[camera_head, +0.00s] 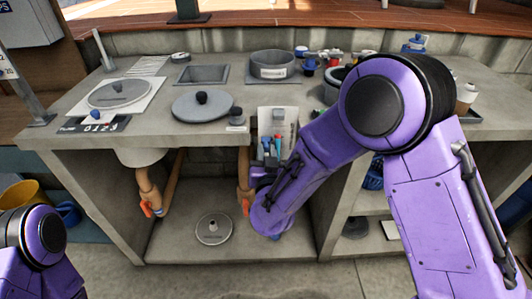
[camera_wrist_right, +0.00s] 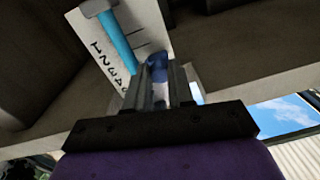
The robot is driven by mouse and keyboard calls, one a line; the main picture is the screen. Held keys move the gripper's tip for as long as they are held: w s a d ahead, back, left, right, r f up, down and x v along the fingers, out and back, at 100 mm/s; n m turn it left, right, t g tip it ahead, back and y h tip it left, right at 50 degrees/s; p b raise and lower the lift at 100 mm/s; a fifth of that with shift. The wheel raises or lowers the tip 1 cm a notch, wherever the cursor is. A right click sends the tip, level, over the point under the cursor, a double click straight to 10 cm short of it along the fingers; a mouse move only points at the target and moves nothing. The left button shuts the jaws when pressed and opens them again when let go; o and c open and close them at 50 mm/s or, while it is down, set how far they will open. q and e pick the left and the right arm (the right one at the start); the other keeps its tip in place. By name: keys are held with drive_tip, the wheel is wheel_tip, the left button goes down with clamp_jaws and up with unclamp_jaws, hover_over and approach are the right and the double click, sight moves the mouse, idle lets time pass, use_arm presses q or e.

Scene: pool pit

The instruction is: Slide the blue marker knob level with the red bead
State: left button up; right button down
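In that view the panel (camera_wrist_right: 148,18) carries printed numbers, tick lines and a light-blue tube (camera_wrist_right: 117,40). The blue marker knob (camera_wrist_right: 157,66) lies between the fingertips of my right gripper (camera_wrist_right: 160,76) and fills the narrow gap. My arm partly hides this gripper (camera_head: 262,172) in the head view. My left gripper is out of view.
A grey round lid (camera_head: 188,108) with a black knob lies left of the panel. A grey pot (camera_head: 272,64) stands behind. Orange-brown pipes (camera_head: 148,185) hang under the counter, and a round disc (camera_head: 213,230) lies on the lower shelf.

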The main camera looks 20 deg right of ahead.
wheel_tip(320, 180, up, 2)
drive_tip(key=shift+r+p, duration=0.15)
drive_tip(key=shift+p, duration=1)
drive_tip(key=shift+f, duration=0.2)
drive_tip(key=c, duration=1)
unclamp_jaws()
drive_tip(key=v, duration=1)
drive_tip(key=shift+s+b, duration=0.3)
drive_tip(key=shift+b, duration=0.1)
